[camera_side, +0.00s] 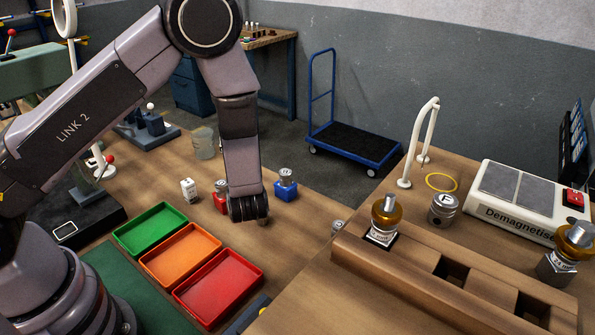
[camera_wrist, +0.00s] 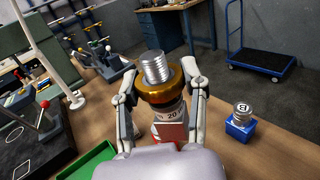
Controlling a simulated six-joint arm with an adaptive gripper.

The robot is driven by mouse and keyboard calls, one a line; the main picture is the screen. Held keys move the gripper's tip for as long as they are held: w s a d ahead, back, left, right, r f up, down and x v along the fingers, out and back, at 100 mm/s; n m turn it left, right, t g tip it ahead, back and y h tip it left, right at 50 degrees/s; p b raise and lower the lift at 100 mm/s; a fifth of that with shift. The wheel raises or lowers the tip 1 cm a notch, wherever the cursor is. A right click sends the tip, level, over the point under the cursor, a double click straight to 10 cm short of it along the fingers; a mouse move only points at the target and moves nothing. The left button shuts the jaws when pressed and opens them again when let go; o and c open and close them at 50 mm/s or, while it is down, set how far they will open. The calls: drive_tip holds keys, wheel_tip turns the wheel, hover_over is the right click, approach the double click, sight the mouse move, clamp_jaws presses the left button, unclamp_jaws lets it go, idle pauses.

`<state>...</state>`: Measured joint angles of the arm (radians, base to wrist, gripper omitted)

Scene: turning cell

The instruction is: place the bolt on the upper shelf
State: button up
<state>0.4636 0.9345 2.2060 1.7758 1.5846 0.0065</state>
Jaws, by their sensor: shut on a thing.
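My gripper (camera_wrist: 161,98) has its fingers closed on both sides of a silver ribbed piece with a gold collar (camera_wrist: 158,88), seen in the wrist view. I cannot tell for sure that this is the bolt. Behind or below it show a ring marked 20 and a red block (camera_wrist: 170,134); I cannot tell whether they touch it. In the side view my gripper (camera_side: 250,210) points down over the wooden table, between the red block (camera_side: 220,201) and a blue block (camera_side: 285,190), and hides most of what it holds. I cannot make out an upper shelf.
Green (camera_side: 150,229), orange (camera_side: 181,254) and red trays (camera_side: 217,286) lie to the left. A blue trolley (camera_side: 353,145) is behind.

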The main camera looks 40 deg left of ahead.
drive_tip(key=m+t+h, duration=0.2)
drive_tip(key=shift+w+a+r+t, duration=0.1)
drive_tip(key=shift+a+t, duration=0.2)
drive_tip(key=m+t+h, duration=0.1)
drive_tip(key=m+h, duration=0.1)
drive_tip(key=h, duration=0.1)
drive_tip(key=shift+s+d+f+t, duration=0.2)
drive_tip(key=shift+t, duration=0.2)
drive_tip(key=s+a+f+n+g+y, duration=0.3)
drive_tip(key=a+n+g+y, duration=0.15)
drive_tip(key=a, duration=0.45)
drive_tip(key=s+a+f+n+g+y, duration=0.3)
drive_tip(key=a+g, duration=0.2)
drive_tip(key=a, duration=0.4)
drive_tip(key=s+a+f+n+g, duration=0.4)
drive_tip(key=s+a+n+g, duration=0.2)
drive_tip(key=s+a+g, duration=0.35)
drive_tip(key=shift+n+y, duration=0.25)
drive_tip(key=shift+y, duration=0.1)
drive_tip(key=shift+s+d+f, duration=0.1)
drive_tip(key=shift+s+f, duration=0.05)
drive_tip(key=shift+f, duration=1.9)
drive_tip(key=shift+s+d+f, duration=0.1)
drive_tip(key=shift+f, duration=1.95)
drive_tip(key=shift+f, duration=0.15)
